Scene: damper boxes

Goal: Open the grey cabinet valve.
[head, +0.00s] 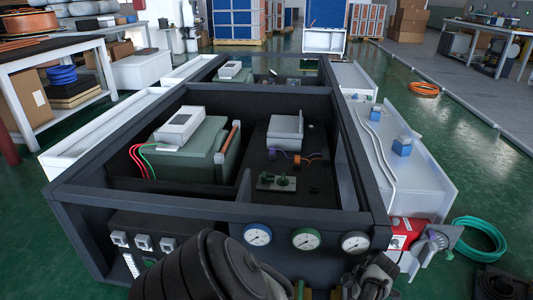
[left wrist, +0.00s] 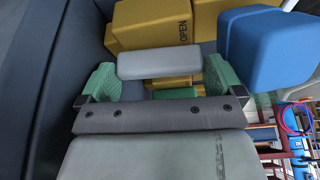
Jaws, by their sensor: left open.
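In the left wrist view, a light grey block (left wrist: 158,62), which looks like the grey valve's handle, lies in front of my left gripper (left wrist: 160,78). The gripper's two green fingers are apart, one at each side of the block. I cannot tell whether they touch it. Yellow blocks (left wrist: 148,23) stand behind it, one marked OPEN. A blue block (left wrist: 268,47) is at the right. In the head view, my dark arm covers the lower front of the dark cabinet frame (head: 84,210), and the valve is hidden there. My right gripper cannot be made out.
Three round gauges, including a blue-rimmed one (head: 258,234), line the cabinet's front edge. Grey boxes sit inside the frame. A red box (head: 405,234) and a green hose coil (head: 480,239) are at the right. Green floor is open beyond.

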